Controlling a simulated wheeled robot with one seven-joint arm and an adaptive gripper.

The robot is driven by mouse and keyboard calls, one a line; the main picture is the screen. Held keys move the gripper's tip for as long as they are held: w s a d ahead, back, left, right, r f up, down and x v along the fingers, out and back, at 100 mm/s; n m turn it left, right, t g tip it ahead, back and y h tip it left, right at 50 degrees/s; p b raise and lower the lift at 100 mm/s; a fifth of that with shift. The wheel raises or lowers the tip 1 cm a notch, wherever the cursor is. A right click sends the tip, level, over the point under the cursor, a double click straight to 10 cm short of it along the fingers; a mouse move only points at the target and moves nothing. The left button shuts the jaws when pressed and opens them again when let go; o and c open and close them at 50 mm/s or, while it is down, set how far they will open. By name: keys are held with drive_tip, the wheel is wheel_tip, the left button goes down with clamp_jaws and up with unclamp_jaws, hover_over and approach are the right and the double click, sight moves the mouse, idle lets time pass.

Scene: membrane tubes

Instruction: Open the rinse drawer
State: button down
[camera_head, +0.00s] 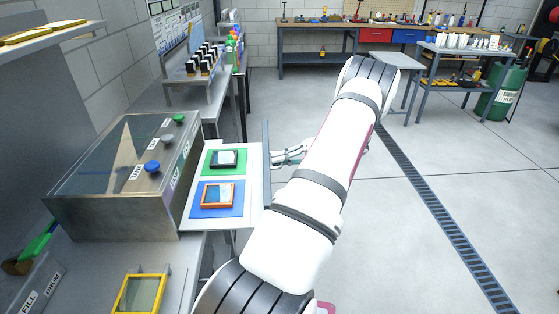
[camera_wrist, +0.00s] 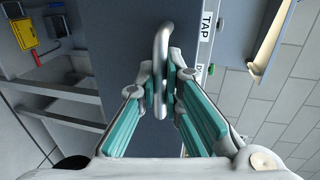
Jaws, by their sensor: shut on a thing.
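The drawer (camera_head: 254,185) extends to the right from a metal box with a clear top (camera_head: 110,170). It holds a green pad and a blue pad, each with a small framed piece on it. Its grey front panel (camera_head: 266,150) stands upright at the outer edge and also fills the middle of the wrist view (camera_wrist: 120,50). My gripper (camera_head: 290,153) is at the outer side of this panel. In the wrist view my gripper (camera_wrist: 161,88) is shut on the curved metal handle (camera_wrist: 161,38), with a finger on each side. My arm hides part of the area beyond.
The box carries blue (camera_head: 152,166), grey and green knobs. A yellow frame (camera_head: 140,293) lies on the bench in front. A rack of dark bottles (camera_head: 203,60) stands behind. The floor (camera_head: 450,200) to the right is open, with a drain grating (camera_head: 430,190).

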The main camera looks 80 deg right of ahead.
drive_tip(key=c, duration=2)
unclamp_jaws()
drive_tip(key=shift+s, duration=0.1)
drive_tip(key=v, duration=1.1)
drive_tip(key=shift+s+d, duration=0.15)
drive_tip(key=shift+s, duration=0.15)
drive_tip(key=shift+r, duration=0.1)
